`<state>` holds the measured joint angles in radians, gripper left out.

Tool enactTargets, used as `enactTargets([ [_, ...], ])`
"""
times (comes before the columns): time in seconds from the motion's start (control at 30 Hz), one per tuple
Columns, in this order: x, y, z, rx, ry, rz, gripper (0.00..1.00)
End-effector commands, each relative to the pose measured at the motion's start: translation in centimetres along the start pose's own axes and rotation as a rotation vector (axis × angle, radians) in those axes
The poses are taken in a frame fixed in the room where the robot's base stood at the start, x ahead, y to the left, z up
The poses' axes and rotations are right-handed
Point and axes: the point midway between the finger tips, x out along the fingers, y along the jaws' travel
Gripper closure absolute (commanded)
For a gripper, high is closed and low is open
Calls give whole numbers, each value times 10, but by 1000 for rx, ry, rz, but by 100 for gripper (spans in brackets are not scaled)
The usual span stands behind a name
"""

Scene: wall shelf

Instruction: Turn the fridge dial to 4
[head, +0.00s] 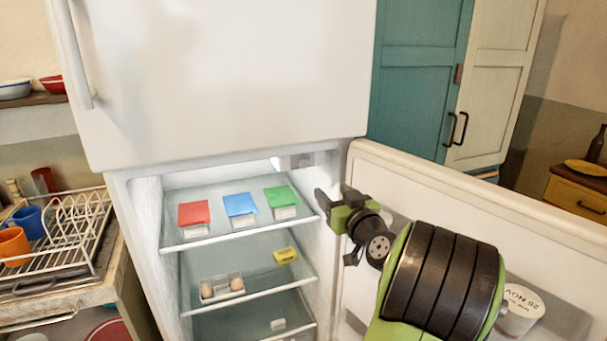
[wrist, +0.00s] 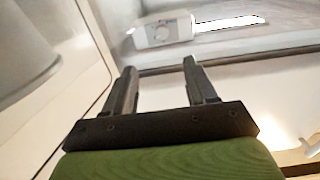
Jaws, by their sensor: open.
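The fridge dial (wrist: 161,31) is a small pale knob on a whitish box under the fridge ceiling. It shows at the top of the wrist view, ahead of the fingertips. In the head view the dial box (head: 303,160) is small, at the upper right of the opening. Its numbers and setting are too small to read. My gripper (head: 333,193) is at the right side of the fridge opening, below and right of the dial box. In the wrist view my gripper (wrist: 161,66) has its two dark fingers apart, with nothing between them and clear of the dial.
The open fridge door (head: 450,190) stands to the right, with a dated tub (head: 520,308) in it. The top shelf (head: 240,237) holds red, blue and green packs. An egg holder (head: 221,288) and a yellow item (head: 286,255) sit below. The freezer door (head: 220,80) is shut above.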

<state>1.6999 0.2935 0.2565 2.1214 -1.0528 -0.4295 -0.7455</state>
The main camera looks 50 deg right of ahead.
Motion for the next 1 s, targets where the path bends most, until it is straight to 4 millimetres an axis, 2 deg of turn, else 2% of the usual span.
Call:
enactTargets([
  [0.4, 99, -4, -3, 1, 0, -9, 44],
  [0.6, 140, -4, -2, 1, -1, -7, 44],
  [0.73, 151, -4, -1, 0, -3, -5, 44],
  [1.0, 153, -3, -1, -1, -4, -4, 45],
])
